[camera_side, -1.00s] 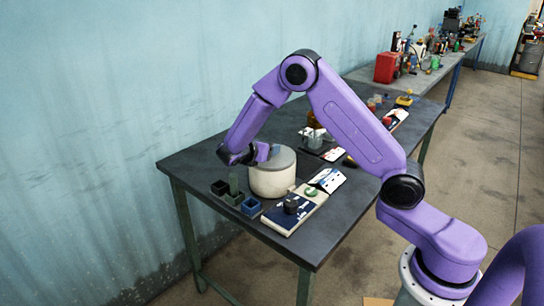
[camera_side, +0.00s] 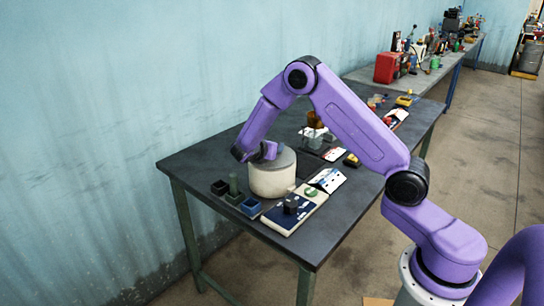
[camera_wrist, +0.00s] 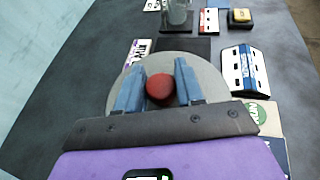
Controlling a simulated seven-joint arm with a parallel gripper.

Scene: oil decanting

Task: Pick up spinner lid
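The spinner lid is a grey round disc (camera_wrist: 208,78) with a red knob (camera_wrist: 160,87) in its middle. In the side view the grey lid (camera_side: 287,158) lies on top of a cream drum-shaped spinner (camera_side: 273,181). My gripper (camera_wrist: 160,76) is over the lid, its two blue fingers on either side of the red knob. The fingers look open, with the knob between them; I cannot tell whether either touches it. In the side view my gripper (camera_side: 270,152) hides part of the lid, and the knob does not show there.
Small dark and blue open boxes (camera_side: 249,206) stand left of the spinner. A control panel with a black knob (camera_side: 292,205) lies in front. A white-and-blue card holder (camera_wrist: 243,70) is to the right. A clear glass vessel (camera_wrist: 178,15) stands beyond the spinner.

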